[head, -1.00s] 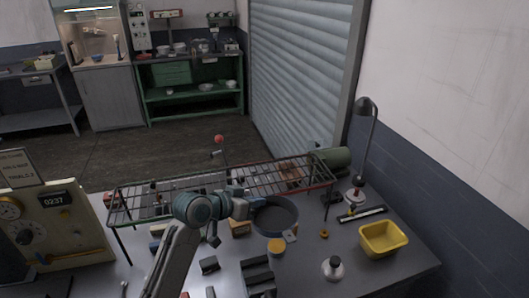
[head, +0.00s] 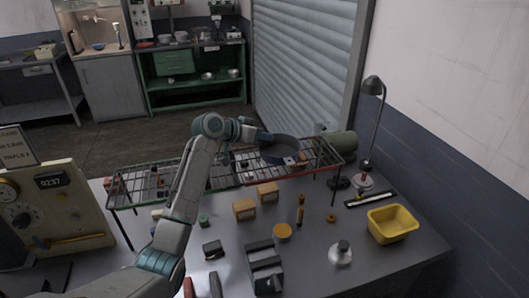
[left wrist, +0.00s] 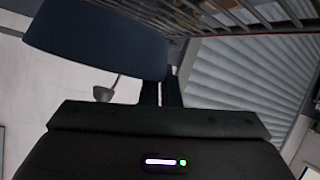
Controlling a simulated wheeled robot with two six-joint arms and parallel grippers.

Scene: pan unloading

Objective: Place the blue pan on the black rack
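Rack bars (left wrist: 235,18) run along the top of that view. I cannot tell whether the pan touches the bars or hangs just above them. My right gripper is not in view.
On the table below stand a yellow bin (head: 392,224), a desk lamp (head: 373,130), small boxes (head: 244,209), a yellow-lidded jar (head: 283,232) and a dark tray (head: 263,268). A green cylinder (head: 340,144) lies beyond the rack's right end. The rack's left half is mostly bare.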

